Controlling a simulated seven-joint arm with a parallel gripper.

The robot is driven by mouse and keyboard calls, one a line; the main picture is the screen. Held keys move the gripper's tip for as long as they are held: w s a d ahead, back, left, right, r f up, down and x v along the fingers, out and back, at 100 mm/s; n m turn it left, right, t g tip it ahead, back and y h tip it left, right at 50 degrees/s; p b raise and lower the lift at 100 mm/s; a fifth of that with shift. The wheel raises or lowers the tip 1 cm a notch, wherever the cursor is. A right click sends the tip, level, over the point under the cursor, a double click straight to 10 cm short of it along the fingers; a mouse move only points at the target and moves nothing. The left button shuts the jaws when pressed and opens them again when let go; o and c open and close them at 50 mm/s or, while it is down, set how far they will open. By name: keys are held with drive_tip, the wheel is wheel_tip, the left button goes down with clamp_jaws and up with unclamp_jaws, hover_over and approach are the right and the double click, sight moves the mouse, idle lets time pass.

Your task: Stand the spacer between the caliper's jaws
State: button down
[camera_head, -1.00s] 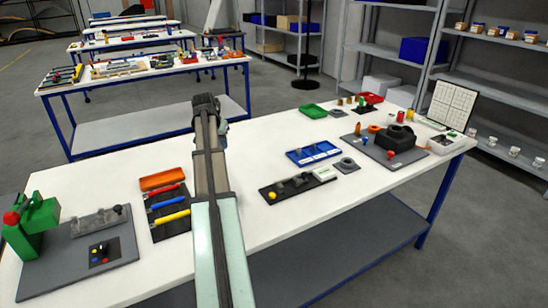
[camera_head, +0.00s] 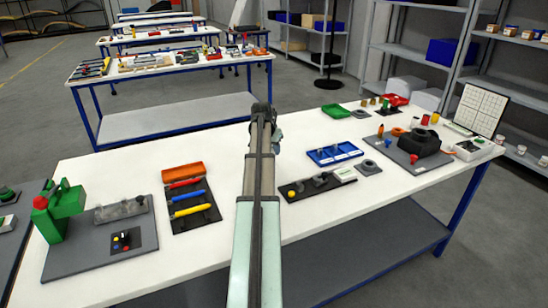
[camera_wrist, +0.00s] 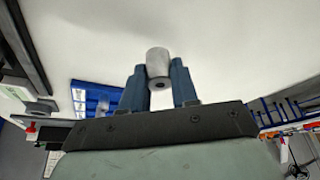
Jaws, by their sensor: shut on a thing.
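The spacer (camera_wrist: 158,62), a light grey cylinder with a dark hole in its near end, is between the two blue-grey fingers of my gripper (camera_wrist: 158,78) in the wrist view. The fingers are shut on it, above the white table. In the head view my gripper is mostly hidden behind my arm. What looks like the caliper (camera_head: 318,186) is a dark bar with grey jaws, a yellow knob and a white display, lying right of my arm. A dark bar at the left of the wrist view, likely the caliper's, is cut off. The spacer is apart from it.
A rack of coloured handles (camera_head: 190,205) and a green press (camera_head: 62,208) stand left. A black fixture (camera_head: 420,142) stands right. Bare table lies around my arm.

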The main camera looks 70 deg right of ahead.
drive_tip(key=shift+f, duration=2.05)
drive_tip(key=shift+f, duration=0.15)
drive_tip(key=c, duration=0.9)
unclamp_jaws()
drive_tip(key=shift+o, duration=0.2)
drive_tip(key=v, duration=1.1)
drive_tip(key=shift+r, duration=0.4)
drive_tip(key=shift+o, duration=0.4)
drive_tip(key=shift+a+r, duration=0.15)
drive_tip(key=shift+r, duration=0.15)
